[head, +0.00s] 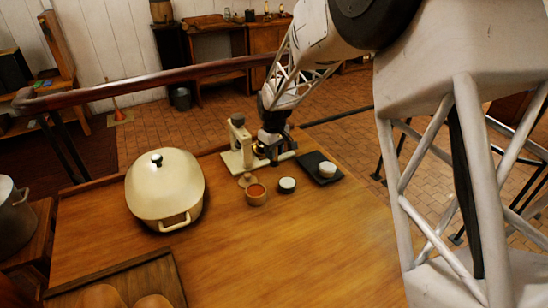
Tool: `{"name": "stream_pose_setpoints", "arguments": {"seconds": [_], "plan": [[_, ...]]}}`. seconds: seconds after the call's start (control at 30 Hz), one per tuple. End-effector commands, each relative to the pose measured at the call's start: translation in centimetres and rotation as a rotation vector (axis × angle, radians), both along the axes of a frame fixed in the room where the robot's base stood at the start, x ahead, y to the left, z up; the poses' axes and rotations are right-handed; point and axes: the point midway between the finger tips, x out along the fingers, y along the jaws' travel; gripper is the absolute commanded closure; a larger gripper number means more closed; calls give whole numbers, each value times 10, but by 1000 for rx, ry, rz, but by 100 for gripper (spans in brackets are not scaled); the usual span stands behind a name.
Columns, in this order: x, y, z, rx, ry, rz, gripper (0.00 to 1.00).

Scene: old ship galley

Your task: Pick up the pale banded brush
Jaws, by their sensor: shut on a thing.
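My gripper (270,155) is low over the wooden table, close beside the right side of a cream stand (237,146) with an upright post and a flat base. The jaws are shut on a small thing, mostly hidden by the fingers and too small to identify. A brownish patch shows between the gripper and the post. I cannot make out the pale banded brush for certain; it may be the thing in the jaws. I cannot tell whether the held thing still touches the stand.
In front of the stand are a wooden cup (256,197) with orange contents, a small beige disc (247,180) and a dark pot (287,187) with a white top. A black tray (311,160) bears a white round piece (327,169). A cream lidded pot (165,190) stands left.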

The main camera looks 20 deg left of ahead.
Motion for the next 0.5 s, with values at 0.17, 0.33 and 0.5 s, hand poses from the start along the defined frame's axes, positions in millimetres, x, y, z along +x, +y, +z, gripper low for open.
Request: {"name": "stream_pose_setpoints", "arguments": {"seconds": [0.17,0.33,0.5], "plan": [[-14,-8,8,0,0,0,95],[-35,-21,10,0,0,0,95],[-58,-34,12,-1,0,0,95]]}}
